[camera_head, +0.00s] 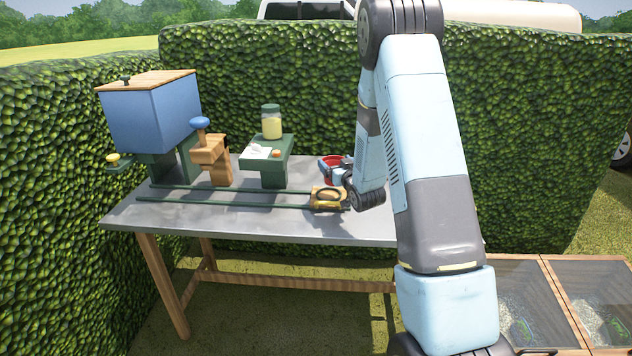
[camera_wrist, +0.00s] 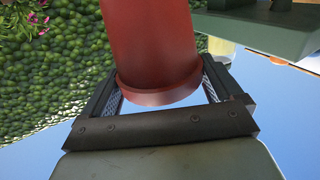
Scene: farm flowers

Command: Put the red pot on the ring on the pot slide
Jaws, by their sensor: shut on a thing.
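The red pot (camera_head: 335,158) is at the table's back right in the head view, partly hidden by my gripper (camera_head: 335,172) and wrist. In the wrist view the red pot (camera_wrist: 150,45) sits between the two fingers of my gripper (camera_wrist: 160,82), which is shut on it. Whether its base touches the table is hidden. The pot slide's wooden carriage (camera_head: 314,204) stands at the right end of two dark green rails (camera_head: 230,200). The ring (camera_head: 329,193) on it looks empty. The pot is behind the ring, apart from it.
A green stand (camera_head: 272,172) with a jar (camera_head: 271,122) is left of the pot. A wooden post with a blue knob (camera_head: 200,122) and a blue hopper (camera_head: 150,118) stand further left. The hedge (camera_head: 260,70) rises behind the grey table (camera_head: 270,228). The table's front strip is clear.

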